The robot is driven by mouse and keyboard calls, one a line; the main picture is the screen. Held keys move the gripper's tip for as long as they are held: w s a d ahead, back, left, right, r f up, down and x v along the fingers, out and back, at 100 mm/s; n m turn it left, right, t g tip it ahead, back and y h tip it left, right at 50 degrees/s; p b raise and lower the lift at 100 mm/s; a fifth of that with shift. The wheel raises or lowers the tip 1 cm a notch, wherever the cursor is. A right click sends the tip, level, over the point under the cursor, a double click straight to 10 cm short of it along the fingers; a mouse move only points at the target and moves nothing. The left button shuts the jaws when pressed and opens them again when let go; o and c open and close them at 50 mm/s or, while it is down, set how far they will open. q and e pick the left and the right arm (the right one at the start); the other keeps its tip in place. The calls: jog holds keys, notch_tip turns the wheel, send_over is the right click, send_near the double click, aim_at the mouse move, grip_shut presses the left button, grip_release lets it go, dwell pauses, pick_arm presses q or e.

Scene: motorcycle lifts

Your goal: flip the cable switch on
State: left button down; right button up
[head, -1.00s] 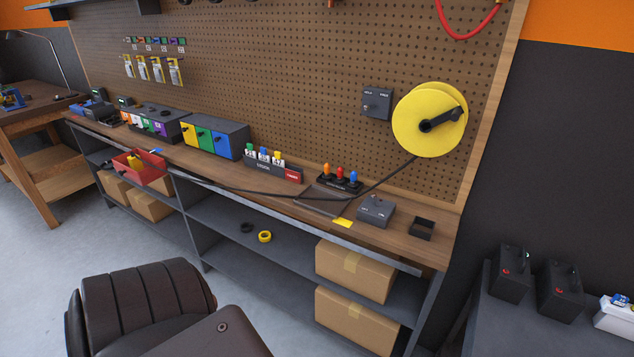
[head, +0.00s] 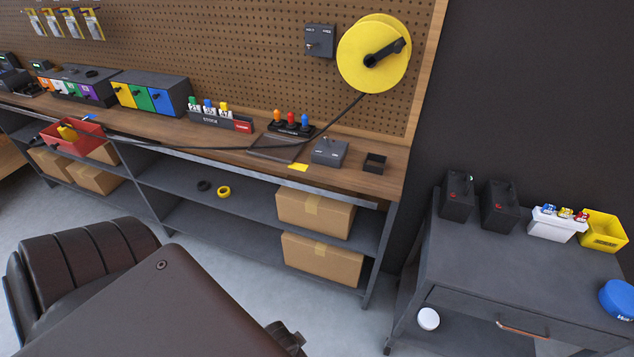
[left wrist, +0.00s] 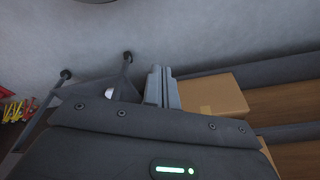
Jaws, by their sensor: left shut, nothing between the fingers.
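A grey switch box (head: 322,37) with a small lever and pale labels is fixed to the pegboard, just left of a yellow cable reel (head: 357,74). A second small grey box (head: 330,151) with a small knob or lever on top sits on the bench below. The labels are too small to read, and I cannot tell either lever's position. A black cable (head: 340,115) runs from the reel down and left along the bench. My left gripper (left wrist: 161,72) shows in the left wrist view, shut and empty, with floor beyond it and no switch in that view. My right gripper is not in view.
The workbench (head: 215,137) carries coloured drawers (head: 160,97), a red bin (head: 72,140) and knobs on a dark base. A grey cart (head: 500,275) with black batteries stands at the right. Floor between bench and cart is clear.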

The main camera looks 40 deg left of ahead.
pick_arm(q)
jog(key=w+a+r+n+t, duration=0.15)
jog(key=w+r, duration=0.25)
jog(key=r, duration=0.6)
jog(key=w+a+r+n+t, duration=0.1)
jog(key=w+r+n+t, duration=0.2)
jog(key=r, duration=0.6)
jog(key=n+t+y, duration=0.7)
jog(key=n+t, duration=0.2)
jog(key=n, duration=1.6)
send_near(317, 151)
notch_tip(317, 151, up, 2)
jog(key=shift+w+a+r, duration=0.1)
jog(key=shift+r, duration=0.05)
jog(key=p+x, duration=0.1)
jog(key=x, duration=0.4)
jog(key=p+x, duration=0.1)
jog(key=x, duration=0.4)
jog(key=shift+r, duration=0.1)
